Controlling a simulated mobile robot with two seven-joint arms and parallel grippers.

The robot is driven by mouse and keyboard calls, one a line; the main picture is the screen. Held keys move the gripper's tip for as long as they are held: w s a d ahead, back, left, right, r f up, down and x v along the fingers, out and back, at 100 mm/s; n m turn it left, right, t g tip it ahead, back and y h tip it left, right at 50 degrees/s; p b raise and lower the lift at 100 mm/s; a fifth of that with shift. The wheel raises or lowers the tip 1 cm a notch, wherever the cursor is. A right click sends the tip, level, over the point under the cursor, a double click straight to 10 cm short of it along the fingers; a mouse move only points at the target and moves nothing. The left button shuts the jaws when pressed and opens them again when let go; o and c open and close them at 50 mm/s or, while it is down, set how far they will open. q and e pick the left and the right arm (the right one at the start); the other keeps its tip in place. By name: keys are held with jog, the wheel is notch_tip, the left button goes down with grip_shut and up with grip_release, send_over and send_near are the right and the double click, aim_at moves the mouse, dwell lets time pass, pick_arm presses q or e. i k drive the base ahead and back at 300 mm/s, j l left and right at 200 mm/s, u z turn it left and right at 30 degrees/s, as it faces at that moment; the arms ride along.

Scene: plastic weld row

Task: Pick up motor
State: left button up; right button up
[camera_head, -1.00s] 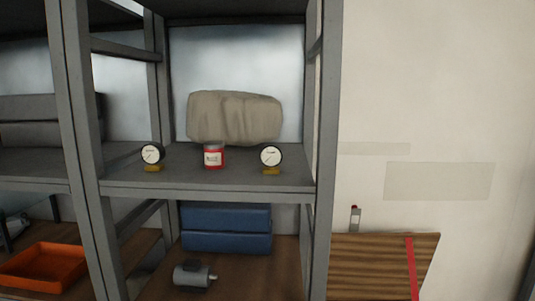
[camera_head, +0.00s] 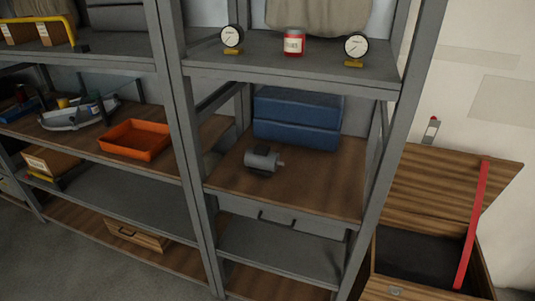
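A small grey motor (camera_head: 262,161) with a short shaft pointing right lies on the brown wooden shelf (camera_head: 300,190) of the grey rack, in the bay right of the middle post. It lies in front of the stacked blue cases (camera_head: 297,120), with bare shelf around it. Neither of my grippers shows in the head view.
Rack posts (camera_head: 185,150) flank the bay. An orange tray (camera_head: 135,140) sits left. An open wooden chest (camera_head: 425,262) stands right. Floor (camera_head: 75,262) is clear at lower left.

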aim_at(261, 160)
jog(key=i+j+z, duration=0.1)
jog(key=j, duration=0.25)
jog(key=i+j, duration=0.3)
jog(key=i+j+z, duration=0.15)
jog(key=j, duration=0.25)
jog(key=i+j+z, duration=0.1)
jog(key=i+j, duration=0.3)
jog(key=j, duration=0.35)
jog(key=i+j+z, duration=0.15)
jog(key=j, duration=0.25)
jog(key=j+z, duration=0.1)
jog(key=j, duration=0.5)
jog(key=j+z, duration=0.1)
jog(key=j, duration=0.5)
jog(key=k+j+z, duration=0.1)
jog(key=j, duration=0.5)
jog(key=k+j+z, duration=0.1)
jog(key=j, duration=0.5)
jog(key=i+l, duration=0.1)
jog(key=l, duration=0.35)
jog(key=i+l, duration=0.1)
jog(key=l, duration=0.35)
jog(key=u, duration=0.05)
